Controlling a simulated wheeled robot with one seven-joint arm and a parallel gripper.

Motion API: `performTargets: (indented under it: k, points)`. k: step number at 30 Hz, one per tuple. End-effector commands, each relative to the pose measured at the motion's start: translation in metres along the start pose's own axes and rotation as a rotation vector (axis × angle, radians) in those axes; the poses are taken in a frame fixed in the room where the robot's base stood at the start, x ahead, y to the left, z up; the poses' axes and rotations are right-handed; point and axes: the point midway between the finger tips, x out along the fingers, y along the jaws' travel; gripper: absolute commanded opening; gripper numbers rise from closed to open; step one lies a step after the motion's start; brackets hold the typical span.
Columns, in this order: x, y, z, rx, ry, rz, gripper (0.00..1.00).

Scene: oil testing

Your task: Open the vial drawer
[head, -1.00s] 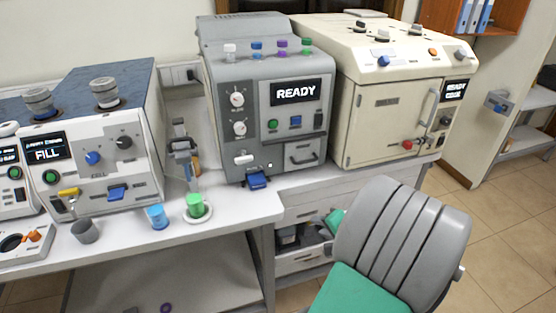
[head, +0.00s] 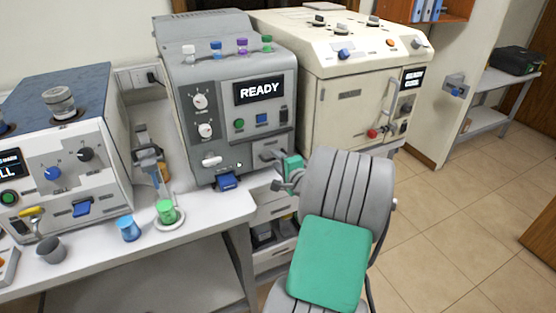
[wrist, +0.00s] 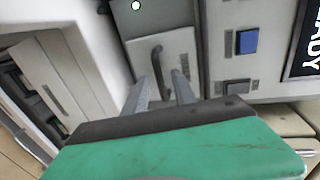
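The grey machine with the READY screen (head: 235,95) has a small drawer (wrist: 180,60) low on its right side. The drawer front looks flush with the machine. Its dark curved handle (wrist: 157,62) shows in the wrist view. My gripper (wrist: 164,84) is open and empty, with its two grey fingers apart and pointing at the drawer front. The handle appears in line with the gap between the fingers; I cannot tell whether they touch it. In the head view my gripper (head: 277,180) is in front of the drawer and hides part of it.
Colored vials (head: 242,46) stand on top of the grey machine. A cream machine (head: 345,110) stands to its right. A blue cup (head: 129,229) and a green cup (head: 166,211) are on the white counter (head: 205,220). Open floor (head: 450,220) lies to the right.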

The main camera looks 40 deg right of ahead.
Motion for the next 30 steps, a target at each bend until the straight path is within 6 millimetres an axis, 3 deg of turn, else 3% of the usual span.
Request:
performTargets:
  k: [6,18,30]
  points:
    - [0.0006,0.0001,-0.0002,-0.001,0.001,0.0,0.32]
    - [0.0004,0.0003,-0.0002,-0.001,0.0,0.001,0.0]
    - [0.0003,0.0006,-0.0001,-0.001,0.0,0.001,0.0]
